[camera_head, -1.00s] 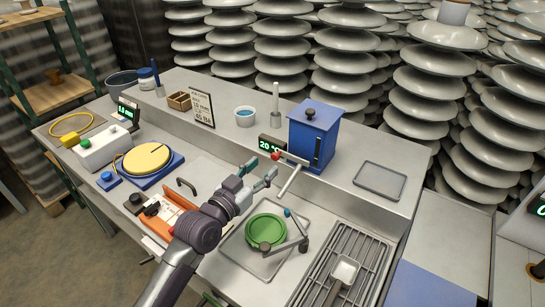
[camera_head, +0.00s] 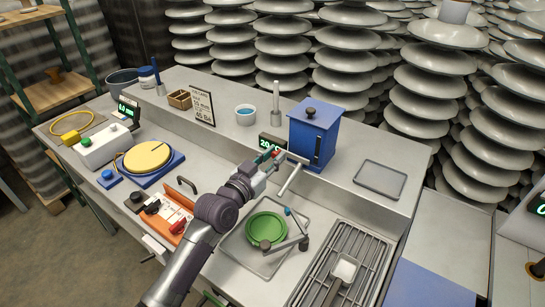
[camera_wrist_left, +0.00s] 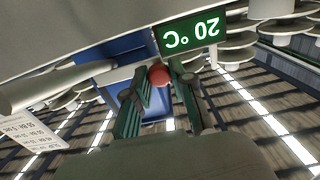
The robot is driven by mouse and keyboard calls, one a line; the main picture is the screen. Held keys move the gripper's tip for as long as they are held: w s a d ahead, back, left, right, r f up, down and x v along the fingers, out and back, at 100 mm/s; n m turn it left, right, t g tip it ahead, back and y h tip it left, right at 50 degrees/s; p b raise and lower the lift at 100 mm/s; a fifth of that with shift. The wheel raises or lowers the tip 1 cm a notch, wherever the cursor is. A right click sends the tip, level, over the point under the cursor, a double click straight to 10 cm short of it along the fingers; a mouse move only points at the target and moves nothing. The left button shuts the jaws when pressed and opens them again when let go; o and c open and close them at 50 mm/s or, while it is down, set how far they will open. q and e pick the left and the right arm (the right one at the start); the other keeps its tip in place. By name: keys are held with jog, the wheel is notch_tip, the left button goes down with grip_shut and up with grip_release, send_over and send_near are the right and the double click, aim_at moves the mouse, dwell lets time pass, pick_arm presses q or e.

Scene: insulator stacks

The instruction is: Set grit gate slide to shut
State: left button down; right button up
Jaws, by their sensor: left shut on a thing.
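The blue hopper box (camera_head: 315,133) with a dark knob on its lid stands on the raised back ledge. A red ball knob (camera_wrist_left: 159,75), which I take to be the slide's handle, sits low at the box's left side. My left gripper (camera_head: 270,157) reaches up to it from the front. In the left wrist view the two fingers (camera_wrist_left: 162,90) are on either side of the red knob and closed on it. The slide plate itself is mostly hidden, so its position is hard to tell. My right gripper is not in view.
A green 20 °C display (camera_wrist_left: 195,29) is close beside the fingers. A pale spout (camera_head: 291,179) slants down just right of the gripper. Below are a green dish (camera_head: 266,228) on a tray and a metal grate (camera_head: 345,262). A white cup (camera_head: 245,116) stands on the ledge.

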aim_at(293, 156)
pick_arm(q)
jog(key=s+d+p, duration=0.2)
jog(key=shift+d+r, duration=0.15)
jog(key=shift+d, duration=0.2)
jog(key=shift+s+d, duration=0.1)
jog(key=shift+d, duration=0.2)
jog(key=shift+f, duration=0.25)
jog(key=c, duration=1)
grip_release()
jog(key=shift+r, duration=0.1)
